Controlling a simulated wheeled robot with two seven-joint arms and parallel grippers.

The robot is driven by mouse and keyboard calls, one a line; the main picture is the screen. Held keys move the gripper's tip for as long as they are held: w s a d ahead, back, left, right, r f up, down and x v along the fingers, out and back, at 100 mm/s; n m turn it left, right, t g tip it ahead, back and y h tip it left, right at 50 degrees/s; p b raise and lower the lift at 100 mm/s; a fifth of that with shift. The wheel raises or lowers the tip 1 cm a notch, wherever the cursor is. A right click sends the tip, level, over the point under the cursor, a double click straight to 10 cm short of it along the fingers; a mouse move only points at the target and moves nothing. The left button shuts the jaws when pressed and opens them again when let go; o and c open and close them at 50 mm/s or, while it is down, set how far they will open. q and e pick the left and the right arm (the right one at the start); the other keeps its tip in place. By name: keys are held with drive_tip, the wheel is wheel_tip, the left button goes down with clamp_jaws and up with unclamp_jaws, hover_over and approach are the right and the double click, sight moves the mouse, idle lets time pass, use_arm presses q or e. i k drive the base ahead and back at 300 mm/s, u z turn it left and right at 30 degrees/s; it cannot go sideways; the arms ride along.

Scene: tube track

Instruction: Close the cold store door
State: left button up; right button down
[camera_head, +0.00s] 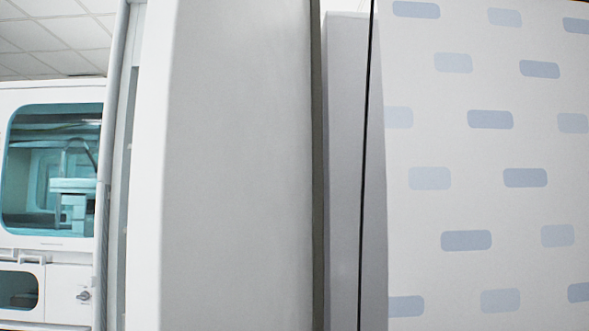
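A tall, thick pale panel (240,165), which looks like the cold store door, fills the middle of the head view from top to bottom. It is very close to me, and its broad grey face is plain. A white strip runs down its left side, with a grey vertical edge (112,150) beyond it. I see no handle. I cannot tell for certain how far the door stands open. Neither of my grippers is in view.
A white wall panel (480,205) with blue-grey rounded patches stands at right. A grey upright (345,160) and a narrow dark gap lie between it and the middle panel. At left is a white lab machine (50,243) with a teal window. Floor and free room are hidden.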

sight(219, 237)
drive_tip(key=u, duration=1.4)
drive_tip(key=k, duration=0.65)
drive_tip(key=z, duration=0.85)
drive_tip(key=i, duration=0.3)
drive_tip(key=u, duration=0.05)
